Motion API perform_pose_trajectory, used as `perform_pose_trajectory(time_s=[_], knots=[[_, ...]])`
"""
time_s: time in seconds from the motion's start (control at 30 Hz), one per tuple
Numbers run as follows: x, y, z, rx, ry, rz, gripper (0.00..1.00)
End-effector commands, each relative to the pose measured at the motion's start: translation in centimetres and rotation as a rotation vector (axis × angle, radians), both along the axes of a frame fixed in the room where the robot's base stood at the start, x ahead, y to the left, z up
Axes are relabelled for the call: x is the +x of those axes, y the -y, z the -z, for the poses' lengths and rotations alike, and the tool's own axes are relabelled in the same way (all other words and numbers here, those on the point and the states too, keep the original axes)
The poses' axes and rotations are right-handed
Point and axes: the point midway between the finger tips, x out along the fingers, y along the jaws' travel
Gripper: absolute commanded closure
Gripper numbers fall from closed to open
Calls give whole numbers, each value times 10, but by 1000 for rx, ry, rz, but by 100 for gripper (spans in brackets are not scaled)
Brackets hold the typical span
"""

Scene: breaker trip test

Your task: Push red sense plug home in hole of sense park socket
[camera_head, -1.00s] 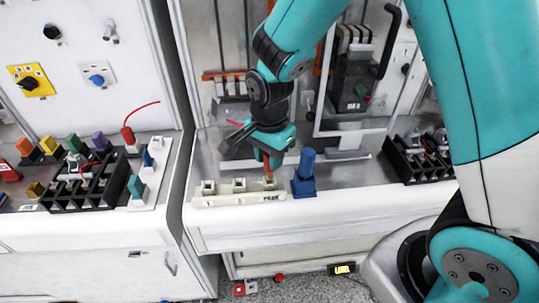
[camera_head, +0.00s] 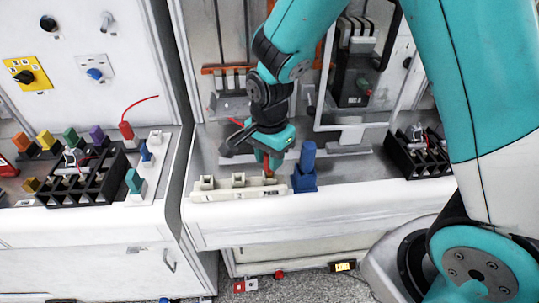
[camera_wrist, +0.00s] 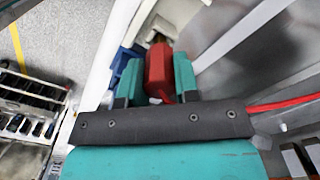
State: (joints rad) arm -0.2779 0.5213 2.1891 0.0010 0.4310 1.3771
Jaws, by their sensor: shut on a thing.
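The red sense plug (camera_head: 268,170) is held upright between the teal fingers of my gripper (camera_head: 267,160). Whether the plug is fully seated is hidden. In the wrist view the red plug (camera_wrist: 158,68) sits between the two fingers of my gripper (camera_wrist: 158,82), with a cream piece beyond it. A red lead (camera_wrist: 285,103) runs off to the right there.
A blue post (camera_head: 304,168) stands close to the right of the strip. A black rack (camera_head: 415,160) is farther right. On the left bench are another black rack (camera_head: 85,190) and several coloured plugs. The bench's front edge is close before the strip.

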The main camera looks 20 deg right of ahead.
Motion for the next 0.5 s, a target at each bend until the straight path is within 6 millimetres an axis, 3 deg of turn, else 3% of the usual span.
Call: perform_pose_trajectory(time_s=[0.5], knots=[[0, 0, 14, 0, -1, 0, 94]])
